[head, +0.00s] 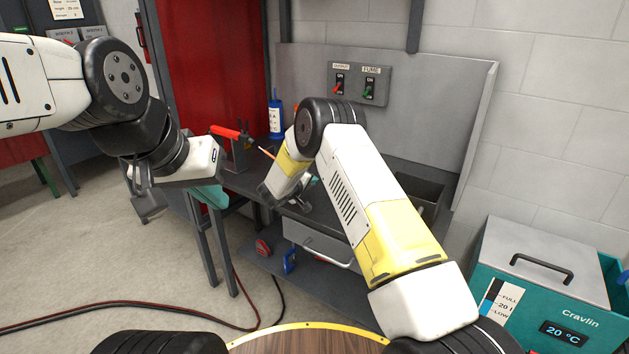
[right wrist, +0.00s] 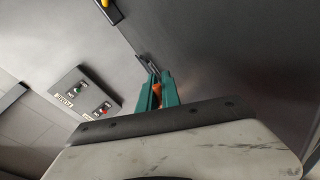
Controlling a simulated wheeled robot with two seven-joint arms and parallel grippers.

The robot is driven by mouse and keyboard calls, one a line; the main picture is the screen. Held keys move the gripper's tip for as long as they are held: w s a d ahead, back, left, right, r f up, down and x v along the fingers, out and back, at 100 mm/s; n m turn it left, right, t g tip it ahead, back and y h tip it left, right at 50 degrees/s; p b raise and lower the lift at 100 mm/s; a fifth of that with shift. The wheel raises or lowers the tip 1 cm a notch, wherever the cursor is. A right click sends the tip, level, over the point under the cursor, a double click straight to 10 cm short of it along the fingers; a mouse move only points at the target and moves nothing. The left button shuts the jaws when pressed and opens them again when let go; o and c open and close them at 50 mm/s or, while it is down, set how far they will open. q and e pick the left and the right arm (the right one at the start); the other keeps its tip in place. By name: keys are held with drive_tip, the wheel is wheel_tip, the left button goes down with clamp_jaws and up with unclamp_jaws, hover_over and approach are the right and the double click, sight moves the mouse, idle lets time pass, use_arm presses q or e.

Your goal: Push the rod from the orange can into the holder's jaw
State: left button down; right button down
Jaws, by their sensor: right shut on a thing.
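The holder (head: 230,133), with a red handle and a dark jaw end, is on a stand at the bench's left end. A thin orange-tan rod (head: 267,153) shows from behind my right wrist, its visible end close to the holder's jaw end but apart in the picture. My right gripper (head: 313,181) is mostly hidden by my own arm. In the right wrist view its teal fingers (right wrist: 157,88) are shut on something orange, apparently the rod. My left gripper (head: 212,196) hangs left of the bench; its finger gap is unclear. I cannot make out the orange can clearly.
A blue bottle (head: 275,118) stands behind the holder. A switch panel (head: 361,83) is on the bench's back board. A dark bin (head: 428,190) sits at the right. A teal cooler (head: 540,265) stands on the floor at right. Red hoses (head: 150,312) cross the floor.

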drive_tip(key=shift+w+a+r, duration=0.15)
drive_tip(key=shift+w+a, duration=0.05)
drive_tip(key=shift+a, duration=0.1)
drive_tip(key=shift+w+a+r, duration=0.3)
drive_tip(key=shift+w+a, duration=0.2)
drive_tip(key=shift+a, duration=0.15)
drive_tip(key=shift+w+a+r, duration=0.3)
drive_tip(key=shift+w+a, duration=0.15)
drive_tip(key=shift+a, duration=0.2)
idle(1.6)
drive_tip(key=c, duration=1.5)
unclamp_jaws()
drive_tip(key=v, duration=0.8)
drive_tip(key=shift+w, duration=0.1)
